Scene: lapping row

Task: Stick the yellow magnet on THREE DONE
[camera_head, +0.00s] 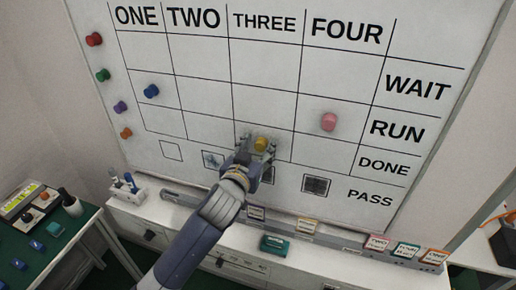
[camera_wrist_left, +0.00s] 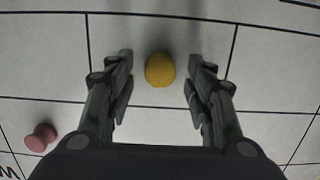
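The yellow magnet (camera_head: 261,143) sits on the whiteboard (camera_head: 334,66) in the THREE column, in the DONE row. The left wrist view shows the yellow magnet (camera_wrist_left: 160,70) inside one grid cell, clear of the cell's lines. My left gripper (camera_head: 259,142) is at the board around it. In the left wrist view my left gripper (camera_wrist_left: 160,76) is open, one finger on each side, with gaps between the fingers and the magnet. My right gripper is in neither view.
A pink magnet (camera_head: 329,122) sits under FOUR in the RUN row; a blue magnet (camera_head: 151,91) sits under ONE. Several magnets line the board's left edge, including a red one (camera_head: 94,39). A ledge with cards (camera_head: 376,243) runs below the board. A green table (camera_head: 40,262) stands left.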

